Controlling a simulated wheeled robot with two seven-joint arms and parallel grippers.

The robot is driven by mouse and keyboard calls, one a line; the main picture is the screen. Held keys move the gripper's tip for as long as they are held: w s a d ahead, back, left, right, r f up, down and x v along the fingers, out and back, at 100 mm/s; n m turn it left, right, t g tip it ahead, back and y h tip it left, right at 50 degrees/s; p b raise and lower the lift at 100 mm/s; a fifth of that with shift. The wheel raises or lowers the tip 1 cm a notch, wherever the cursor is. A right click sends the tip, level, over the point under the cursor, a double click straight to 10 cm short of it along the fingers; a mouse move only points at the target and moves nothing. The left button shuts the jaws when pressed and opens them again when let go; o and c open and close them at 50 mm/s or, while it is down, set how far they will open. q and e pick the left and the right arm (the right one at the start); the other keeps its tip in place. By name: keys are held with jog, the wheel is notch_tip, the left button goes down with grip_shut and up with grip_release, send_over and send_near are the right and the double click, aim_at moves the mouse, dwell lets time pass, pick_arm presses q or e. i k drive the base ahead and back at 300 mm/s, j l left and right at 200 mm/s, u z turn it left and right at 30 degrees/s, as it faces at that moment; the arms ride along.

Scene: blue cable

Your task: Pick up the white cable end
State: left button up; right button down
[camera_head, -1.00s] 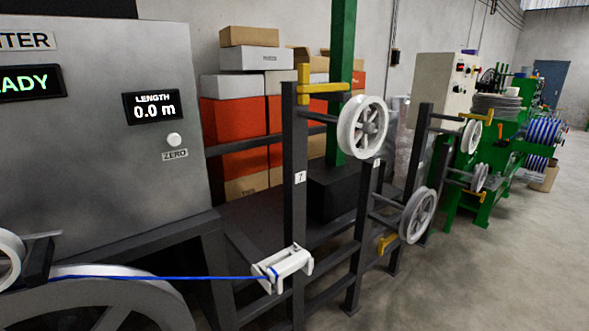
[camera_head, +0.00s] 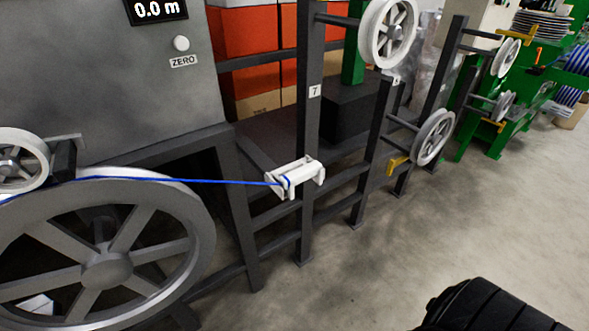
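A blue cable (camera_head: 225,182) runs from the top of the large grey spoked wheel (camera_head: 190,222) to a white piece (camera_head: 306,175) on the dark frame, close to the post marked 7. The cable finishes in a short bend at the left part of this piece. I cannot tell whether the white piece is the cable end itself or a holder around it. Neither of my grippers shows. A black ridged part, probably of my arm, is at the bottom right, well away from the white piece, with no fingers visible.
A small light wheel (camera_head: 20,160) sits above the large wheel. Dark posts carry white wheels (camera_head: 388,28) and a grey wheel (camera_head: 434,136) to the right. The grey counter box (camera_head: 90,90) stands behind the cable. The concrete floor (camera_head: 390,250) in front is clear.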

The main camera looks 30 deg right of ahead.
aim_at(303, 174)
jog(key=z, duration=1.5)
jog(key=k, duration=0.5)
jog(key=i, duration=0.5)
